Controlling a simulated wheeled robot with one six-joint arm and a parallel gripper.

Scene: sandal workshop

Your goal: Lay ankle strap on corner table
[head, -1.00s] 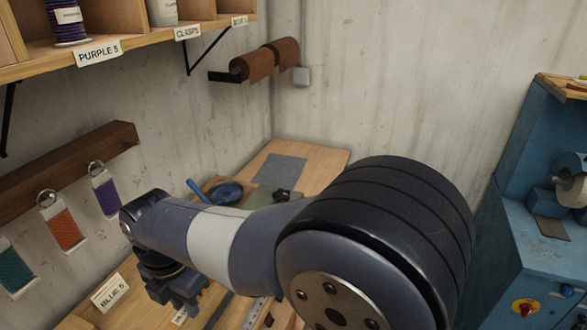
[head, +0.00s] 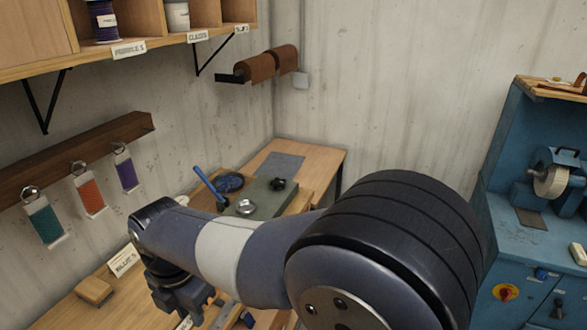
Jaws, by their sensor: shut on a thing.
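The corner table (head: 322,160) is a light wooden top in the far corner against the concrete walls, with a flat grey square sheet (head: 280,167) on it. My gripper (head: 188,308) is at the lower left, pointing down over the near wooden bench, well short of the corner table. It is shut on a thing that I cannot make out. No ankle strap can be told apart in this view.
A green slab (head: 266,200) with a metal ring and a black knob, and a blue-handled tool (head: 210,187), lie before the corner table. A wooden block (head: 93,290) lies on the near bench. Colored swatches hang at left under a shelf (head: 205,38). A blue machine (head: 520,240) stands at right.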

